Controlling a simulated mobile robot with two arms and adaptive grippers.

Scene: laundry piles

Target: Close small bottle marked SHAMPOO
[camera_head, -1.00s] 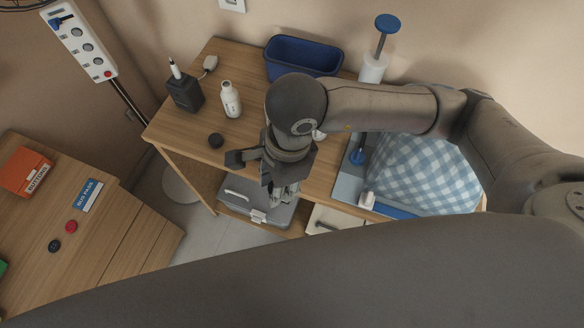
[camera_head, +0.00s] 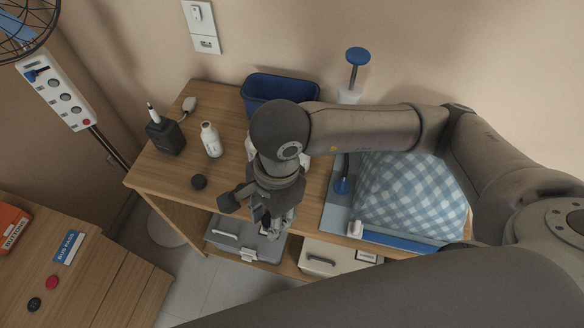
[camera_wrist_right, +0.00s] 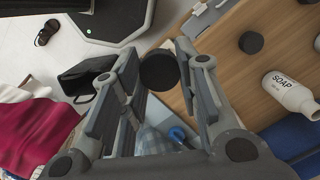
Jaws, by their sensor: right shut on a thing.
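My right gripper (camera_head: 268,220) is over the front edge of the wooden table, pointing down. In the right wrist view its fingers (camera_wrist_right: 161,76) are closed on a round black cap (camera_wrist_right: 158,71). A white bottle marked SOAP (camera_wrist_right: 291,91) stands to the right there; in the head view a white bottle (camera_head: 211,140) stands at the table's left. A second black cap (camera_wrist_right: 251,42) lies near it, also seen in the head view (camera_head: 199,182). A white thing (camera_head: 250,149) is mostly hidden behind my wrist. No SHAMPOO label is readable. My left gripper is not in view.
A blue bin (camera_head: 279,87) stands at the back. A black box (camera_head: 165,137) is at the left and a checked blue cushion-like thing (camera_head: 411,195) at the right. Under the tabletop is a grey case (camera_head: 232,243). The table's left front is mostly clear.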

